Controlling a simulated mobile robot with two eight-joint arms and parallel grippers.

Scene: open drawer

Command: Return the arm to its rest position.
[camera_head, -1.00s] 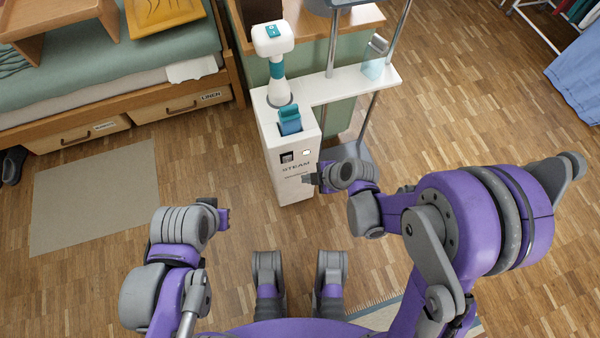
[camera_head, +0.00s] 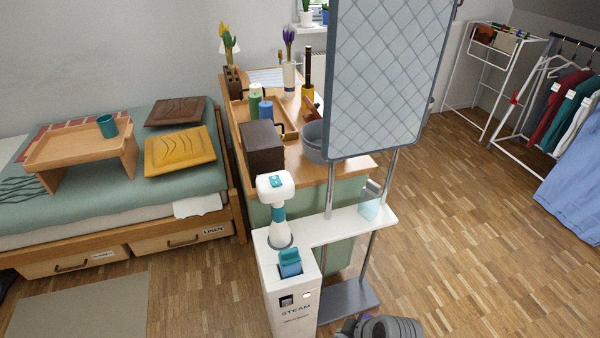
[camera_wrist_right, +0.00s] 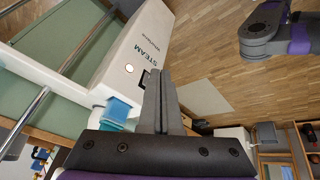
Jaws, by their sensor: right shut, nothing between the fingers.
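My right gripper (camera_wrist_right: 162,100) shows in the right wrist view with its two dark fingers together and nothing between them. Its fingertips point toward the floor area beside the white steamer stand (camera_wrist_right: 125,55). In the head view only the grey wrist of my right arm shows at the bottom edge, just right of the steamer stand (camera_head: 290,300); its fingers cannot be made out there. My left gripper is not in view. A grey and purple part of my own body shows at the upper right of the wrist view.
The steamer stand carries a tall padded board (camera_head: 385,75) on poles. Behind it is a green cabinet (camera_head: 345,185) with a wooden top. At left, a bed has a tray table (camera_head: 75,150) and two drawer fronts (camera_head: 185,240). Open floor (camera_head: 455,235) lies to the right.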

